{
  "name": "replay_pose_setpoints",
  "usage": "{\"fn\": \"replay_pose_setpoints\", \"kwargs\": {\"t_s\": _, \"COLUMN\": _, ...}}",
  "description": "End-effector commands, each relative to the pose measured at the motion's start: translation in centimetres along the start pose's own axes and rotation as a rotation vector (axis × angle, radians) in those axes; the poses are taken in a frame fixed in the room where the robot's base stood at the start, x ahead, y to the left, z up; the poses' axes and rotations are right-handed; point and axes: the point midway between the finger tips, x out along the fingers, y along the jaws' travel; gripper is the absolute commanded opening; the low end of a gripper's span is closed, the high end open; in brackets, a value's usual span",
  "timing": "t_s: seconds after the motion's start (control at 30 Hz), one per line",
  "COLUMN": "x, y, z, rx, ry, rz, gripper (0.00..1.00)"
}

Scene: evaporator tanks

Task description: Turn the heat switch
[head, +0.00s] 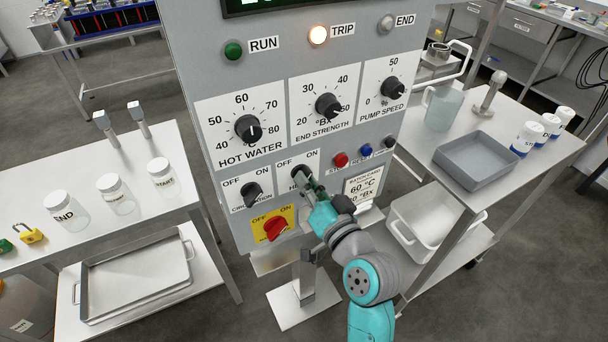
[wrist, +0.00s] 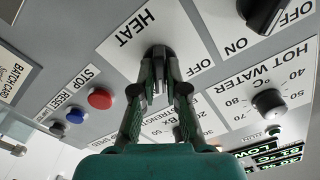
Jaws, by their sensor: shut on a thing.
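The heat switch (head: 299,171) is a black rotary knob on the grey control panel, on a white plate marked OFF and ON. My gripper (head: 304,182) reaches it from the front and is shut on its knob. In the wrist view, both fingers of my gripper (wrist: 158,68) close together beside the HEAT label. The fingers hide most of the knob, so its pointer direction cannot be told.
The circulation switch (head: 251,193) is left of my gripper, and a red switch (head: 274,228) on a yellow plate is below it. Red stop (head: 341,160) and blue reset (head: 366,150) buttons are to the right. The TRIP lamp (head: 318,35) glows. Tables flank the panel.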

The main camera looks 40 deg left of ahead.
Motion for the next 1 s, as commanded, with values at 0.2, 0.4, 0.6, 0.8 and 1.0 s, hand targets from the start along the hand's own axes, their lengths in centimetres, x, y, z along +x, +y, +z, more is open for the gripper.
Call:
{"fn": "replay_pose_setpoints", "kwargs": {"t_s": 0.2, "x": -0.01, "y": 0.05, "z": 0.0, "rx": -0.138, "ry": 0.0, "rz": 0.001, "gripper": 0.0}}
{"fn": "replay_pose_setpoints", "kwargs": {"t_s": 0.4, "x": -0.01, "y": 0.06, "z": 0.0, "rx": -0.178, "ry": 0.0, "rz": 0.001, "gripper": 0.0}}
{"fn": "replay_pose_setpoints", "kwargs": {"t_s": 0.6, "x": -0.01, "y": 0.07, "z": 0.0, "rx": -0.196, "ry": 0.0, "rz": 0.001, "gripper": 0.0}}
{"fn": "replay_pose_setpoints", "kwargs": {"t_s": 0.8, "x": -0.01, "y": 0.08, "z": 0.0, "rx": -0.334, "ry": 0.0, "rz": 0.001, "gripper": 0.0}}
{"fn": "replay_pose_setpoints", "kwargs": {"t_s": 1.0, "x": -0.02, "y": 0.08, "z": 0.0, "rx": -0.358, "ry": 0.0, "rz": 0.002, "gripper": 0.0}}
